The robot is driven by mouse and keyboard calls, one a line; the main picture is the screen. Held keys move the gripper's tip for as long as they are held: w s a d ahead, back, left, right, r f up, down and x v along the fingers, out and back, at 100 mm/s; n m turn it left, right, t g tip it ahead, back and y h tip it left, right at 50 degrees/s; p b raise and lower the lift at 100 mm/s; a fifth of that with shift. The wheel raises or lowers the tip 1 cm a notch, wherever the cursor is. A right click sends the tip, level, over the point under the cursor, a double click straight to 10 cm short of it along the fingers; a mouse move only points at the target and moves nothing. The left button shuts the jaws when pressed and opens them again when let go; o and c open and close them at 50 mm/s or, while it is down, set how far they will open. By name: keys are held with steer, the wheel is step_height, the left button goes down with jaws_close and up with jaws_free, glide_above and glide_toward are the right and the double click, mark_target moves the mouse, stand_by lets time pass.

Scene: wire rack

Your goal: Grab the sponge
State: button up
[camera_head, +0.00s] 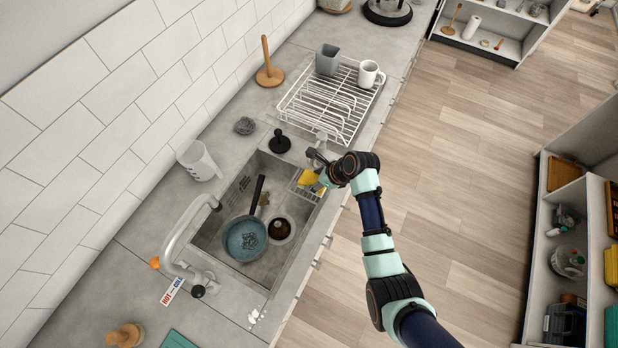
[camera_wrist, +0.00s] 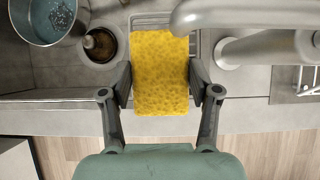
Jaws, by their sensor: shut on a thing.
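The yellow sponge (camera_wrist: 160,75) fills the middle of the wrist view, between the two fingers of my gripper (camera_wrist: 160,85). The fingers press on its left and right sides, so my gripper is shut on it. In the head view the sponge (camera_head: 308,178) shows at the right end of the sink, over a small wire rack (camera_head: 296,190). My gripper (camera_head: 316,172) partly hides it there. I cannot tell whether the sponge still touches the small rack.
The sink (camera_head: 211,240) holds a blue pan (camera_head: 245,240) and a dark drain. A faucet (camera_head: 172,235) stands left of it. A white dish rack (camera_head: 325,105) with a grey cup (camera_head: 328,60) and white mug (camera_head: 369,74) stands behind my gripper. A black-handled plunger-like item (camera_head: 279,143) is close by.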

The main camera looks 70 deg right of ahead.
steer(key=s+a, duration=0.2)
steer(key=s, duration=1.3)
steer(key=shift+s+p, duration=0.3)
steer(key=shift+s, duration=0.05)
